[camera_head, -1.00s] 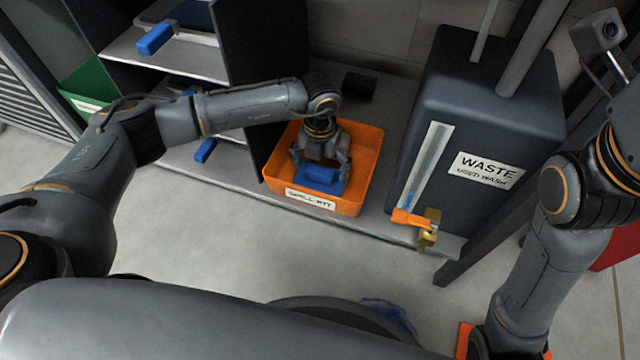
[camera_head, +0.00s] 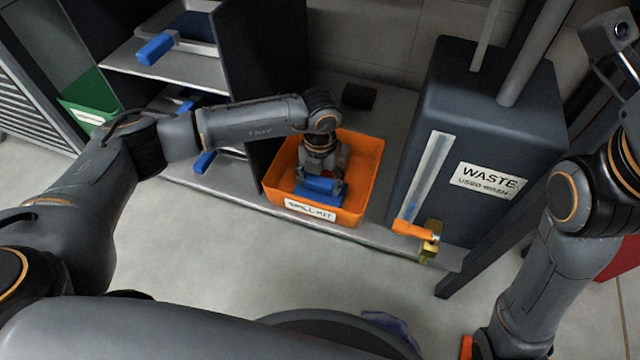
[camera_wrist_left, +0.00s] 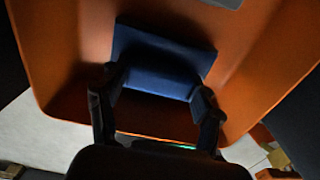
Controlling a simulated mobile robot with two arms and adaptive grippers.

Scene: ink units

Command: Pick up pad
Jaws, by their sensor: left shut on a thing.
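The blue pad (camera_head: 318,187) is inside the orange spill kit bin (camera_head: 352,214). My left gripper (camera_head: 320,183) reaches down into the bin and is shut on the pad. In the left wrist view, the two dark fingers (camera_wrist_left: 157,103) are on either side of the pad (camera_wrist_left: 160,62), at its near part, with the orange bin wall (camera_wrist_left: 255,65) around it. Whether the pad touches the bin floor cannot be told. My right arm runs down the right side, and its gripper is not seen.
A dark waste tank (camera_head: 480,110) with an orange-handled valve (camera_head: 412,230) stands right of the bin. A shelf unit with blue-handled trays (camera_head: 155,48) and a green bin (camera_head: 90,100) is at the left. A small black block (camera_head: 358,96) lies behind the bin.

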